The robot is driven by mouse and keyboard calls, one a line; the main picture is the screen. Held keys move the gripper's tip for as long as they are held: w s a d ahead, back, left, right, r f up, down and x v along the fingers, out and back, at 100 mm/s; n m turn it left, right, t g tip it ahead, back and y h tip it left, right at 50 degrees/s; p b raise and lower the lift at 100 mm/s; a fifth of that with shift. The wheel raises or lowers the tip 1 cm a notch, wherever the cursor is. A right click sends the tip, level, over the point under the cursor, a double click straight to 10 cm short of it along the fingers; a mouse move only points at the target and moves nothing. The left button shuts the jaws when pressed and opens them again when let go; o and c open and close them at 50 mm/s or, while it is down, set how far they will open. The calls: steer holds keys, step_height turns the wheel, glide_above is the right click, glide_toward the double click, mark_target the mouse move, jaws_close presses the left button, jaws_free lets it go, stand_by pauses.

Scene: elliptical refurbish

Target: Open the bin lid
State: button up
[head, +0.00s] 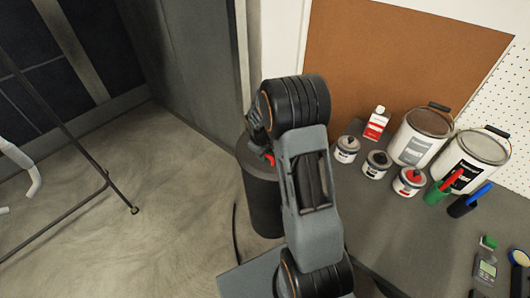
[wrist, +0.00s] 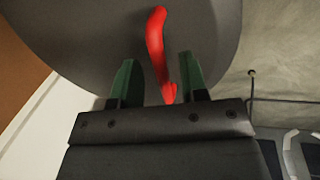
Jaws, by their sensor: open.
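The dark grey cylindrical bin (head: 263,205) stands on the floor against the end of the workbench, in the middle of the head view. My arm covers much of its right side and top. A small bit of the red handle (head: 269,158) shows at its lid. In the wrist view the round grey lid (wrist: 80,40) fills the top, with the curved red handle (wrist: 157,50) on it. My gripper (wrist: 155,75) is open, with its green-lined fingers on either side of the handle's lower part. I cannot tell whether a finger touches the handle. The lid looks shut.
The workbench (head: 400,230) at the right holds paint buckets (head: 420,135), small cans (head: 377,163) and bottles. A grey wall panel (head: 190,60) stands behind the bin. A thin dark stand (head: 100,165) is at the left. The floor (head: 150,220) between is clear.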

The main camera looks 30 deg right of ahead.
jaws_close()
stand_by(0.4)
